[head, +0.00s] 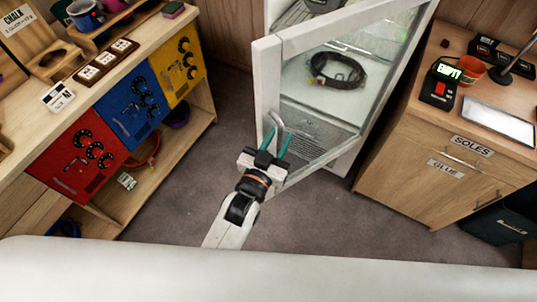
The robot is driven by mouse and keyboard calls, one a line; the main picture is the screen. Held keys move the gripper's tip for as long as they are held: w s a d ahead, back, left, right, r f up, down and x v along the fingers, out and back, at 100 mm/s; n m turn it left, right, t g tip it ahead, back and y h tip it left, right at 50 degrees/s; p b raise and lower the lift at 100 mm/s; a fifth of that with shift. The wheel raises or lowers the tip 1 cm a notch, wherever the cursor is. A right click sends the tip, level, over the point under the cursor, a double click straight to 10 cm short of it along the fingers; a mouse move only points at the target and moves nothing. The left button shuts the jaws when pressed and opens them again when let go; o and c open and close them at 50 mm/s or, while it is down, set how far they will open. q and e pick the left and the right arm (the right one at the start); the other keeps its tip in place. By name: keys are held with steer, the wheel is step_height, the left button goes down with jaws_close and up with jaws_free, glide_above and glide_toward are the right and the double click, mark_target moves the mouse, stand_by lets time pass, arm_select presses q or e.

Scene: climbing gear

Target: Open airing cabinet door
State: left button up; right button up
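The airing cabinet (345,163) stands at the top centre of the head view, with a white body. Its door (268,80) has a white frame and a glass pane. The door stands angled out from the body, with its handle edge toward me. A curved grey handle (278,119) is on that edge. My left gripper (277,141) is at the handle, its two teal fingers apart with a gap between them. The lower handle lies at the fingers; whether they touch it I cannot tell. My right gripper is not in view.
A coiled dark cable (337,70) shows through the glass. A wooden workbench (195,100) with red, blue and yellow panels stands left. A wooden counter (405,150) with drawers labelled SOLES and GLUE stands right. Grey carpet (330,215) is clear between them.

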arm_select(q)
steer(key=b+v, duration=0.2)
steer(key=v, duration=0.8)
steer(key=shift+s, duration=0.35)
